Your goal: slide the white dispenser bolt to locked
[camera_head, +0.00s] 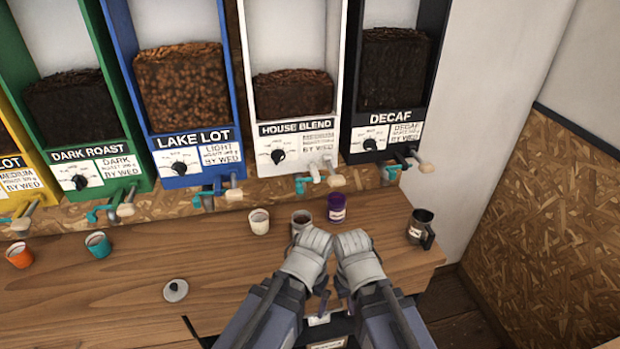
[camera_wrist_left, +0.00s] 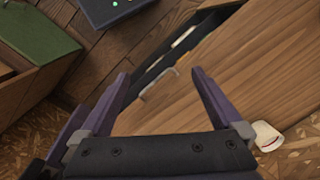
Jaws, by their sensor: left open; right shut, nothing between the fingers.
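The white dispenser (camera_head: 287,122), labelled HOUSE BLEND, stands against the back wall in the head view, between the blue and black ones. A black knob sits on its front. Its pale bolt (camera_head: 327,161) seems to sit at the lower right, above the spout; its position is too small to tell. My left gripper (camera_head: 318,242) and right gripper (camera_head: 348,240) are side by side over the counter, in front of the dispenser and apart from it. The left wrist view shows my left gripper (camera_wrist_left: 160,77) open and empty. The right one is shut on nothing; its fingertips are mostly hidden.
On the wooden counter (camera_head: 120,280) stand a white cup (camera_head: 259,222), a dark-filled cup (camera_head: 301,218), a purple jar (camera_head: 336,208) and a dark mug (camera_head: 420,228). Teal (camera_head: 97,245) and orange (camera_head: 19,255) cups stand left. A lid (camera_head: 175,290) lies in front.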

